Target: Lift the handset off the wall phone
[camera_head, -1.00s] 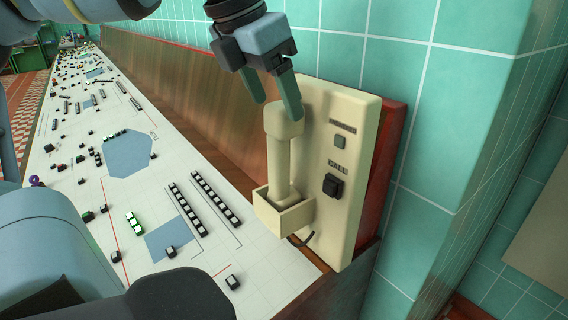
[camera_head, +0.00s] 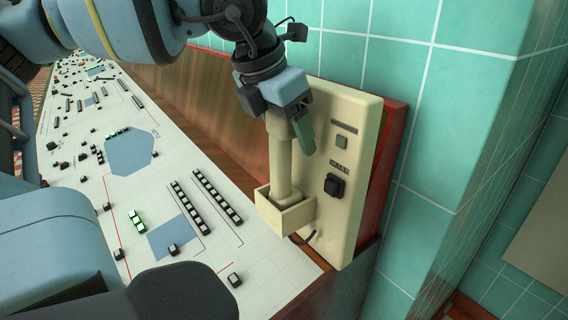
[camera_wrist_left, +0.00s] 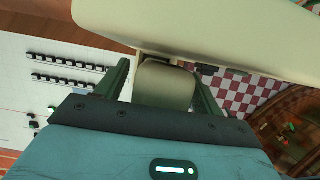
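The cream wall phone (camera_head: 357,150) stands upright against the tiled wall in the head view. Its handset (camera_head: 283,172) stands upright in the box-shaped cradle (camera_head: 287,217) at the phone's lower left. My left gripper (camera_head: 287,135) is at the handset's upper end, pointing down, and covers part of it. In the left wrist view, the handset's end (camera_wrist_left: 165,88) lies between the two green fingers, with a gap at the left finger; the gripper is open. The finger on the far side is mostly hidden in the head view. My right gripper is not in view.
A long white control desk (camera_head: 195,262) with small black blocks runs along the left. A brown wooden panel (camera_head: 190,105) rises behind it, and a red backing board (camera_head: 388,150) lies behind the phone. Green tiled wall (camera_head: 440,120) is close on the right.

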